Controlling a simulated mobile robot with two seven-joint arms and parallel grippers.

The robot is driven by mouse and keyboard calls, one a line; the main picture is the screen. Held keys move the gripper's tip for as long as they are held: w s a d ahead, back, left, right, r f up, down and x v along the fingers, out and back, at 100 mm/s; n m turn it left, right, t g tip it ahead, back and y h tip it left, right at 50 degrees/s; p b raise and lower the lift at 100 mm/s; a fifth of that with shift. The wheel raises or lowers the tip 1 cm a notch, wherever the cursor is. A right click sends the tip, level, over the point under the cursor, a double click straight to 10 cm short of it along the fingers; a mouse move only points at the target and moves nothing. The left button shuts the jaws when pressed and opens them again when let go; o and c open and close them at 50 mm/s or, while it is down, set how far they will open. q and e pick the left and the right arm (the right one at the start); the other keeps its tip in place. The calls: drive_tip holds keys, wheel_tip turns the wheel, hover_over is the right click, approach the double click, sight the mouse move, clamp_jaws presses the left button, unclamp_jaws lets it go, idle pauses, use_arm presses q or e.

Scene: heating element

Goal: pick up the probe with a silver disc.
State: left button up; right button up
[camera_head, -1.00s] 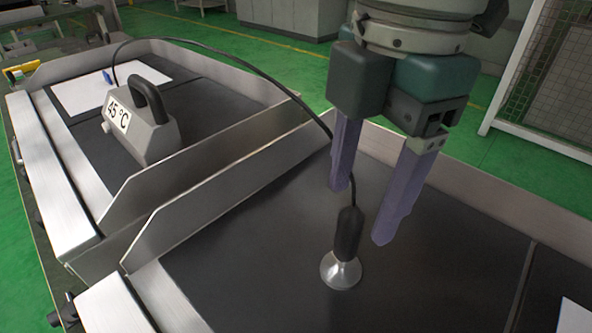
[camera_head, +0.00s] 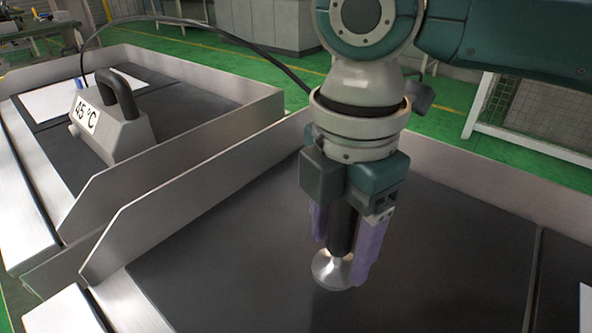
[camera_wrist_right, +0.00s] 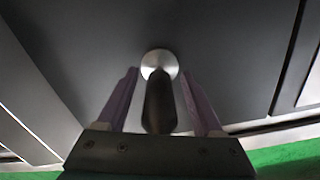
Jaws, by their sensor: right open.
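The probe (camera_head: 342,228) has a black handle and a silver disc (camera_head: 331,269) at its lower end. It stands upright, disc down, on the dark surface of the near tray. My right gripper (camera_head: 341,255) points down over it, open, with one purple finger on each side of the handle. In the right wrist view the handle (camera_wrist_right: 159,104) lies between the two fingers (camera_wrist_right: 160,85), with a gap on both sides, and the disc (camera_wrist_right: 158,62) shows beyond the fingertips. The handle's top is hidden by the gripper. My left gripper is not in view.
A grey block with a black handle and a "45 °C" label (camera_head: 120,125) stands in the tray at left. A metal divider (camera_head: 200,190) separates the trays. A black cable (camera_head: 230,38) arcs behind my right arm. The near tray's dark floor (camera_head: 450,260) is clear to the right.

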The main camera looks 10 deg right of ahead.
drive_tip(key=shift+c, duration=0.3)
clamp_jaws()
idle(0.3)
